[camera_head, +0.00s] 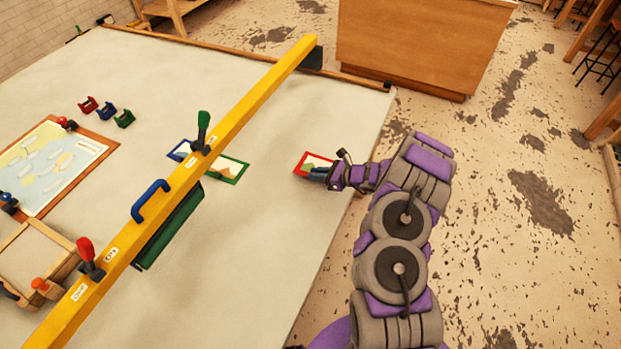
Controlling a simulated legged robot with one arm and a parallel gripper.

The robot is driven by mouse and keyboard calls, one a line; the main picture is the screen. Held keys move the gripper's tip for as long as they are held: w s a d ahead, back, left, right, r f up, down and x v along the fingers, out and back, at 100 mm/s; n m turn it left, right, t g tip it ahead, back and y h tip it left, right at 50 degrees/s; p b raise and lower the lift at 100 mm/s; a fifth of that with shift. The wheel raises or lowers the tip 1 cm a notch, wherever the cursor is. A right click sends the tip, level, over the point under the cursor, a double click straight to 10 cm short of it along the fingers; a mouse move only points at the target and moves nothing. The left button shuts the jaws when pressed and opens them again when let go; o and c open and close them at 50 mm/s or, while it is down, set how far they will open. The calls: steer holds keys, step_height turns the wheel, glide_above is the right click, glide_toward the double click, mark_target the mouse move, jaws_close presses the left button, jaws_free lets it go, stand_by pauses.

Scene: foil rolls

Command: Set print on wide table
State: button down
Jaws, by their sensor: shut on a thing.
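A small red-bordered print (304,162) shows at the right side of the wide table (290,250), with pale and green areas inside its border. My gripper (319,173) reaches in from the right and is shut on the print's lower right part, which its fingers partly hide. I cannot tell whether the print touches the table or is held just above it. A green-bordered print (240,173) and a blue-bordered print (178,151) lie on the table to the left, partly hidden by a yellow beam.
The long yellow beam (240,117) with coloured handles crosses above the table. Red, blue and green small holders (106,110), a framed map (50,165) and a wooden frame (40,262) are at left. A wooden cabinet (420,45) stands beyond. The table's front middle is clear.

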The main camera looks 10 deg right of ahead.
mark_target(310, 182)
steer(key=shift+w+a+f, duration=0.2)
steer(key=shift+w+a, duration=0.5)
steer(key=shift+w, duration=0.3)
steer(key=shift+w+a, duration=0.15)
steer(key=shift+a, duration=0.15)
steer(key=shift+a+f, duration=0.15)
steer(key=shift+f, duration=0.05)
step_height(310, 182, down, 2)
steer(key=shift+f+b, duration=0.15)
steer(key=shift+b, duration=0.35)
steer(key=shift+f, duration=0.4)
steer(key=shift+d, duration=0.2)
steer(key=c, duration=1.1)
jaws_free()
steer(key=shift+a, duration=0.1)
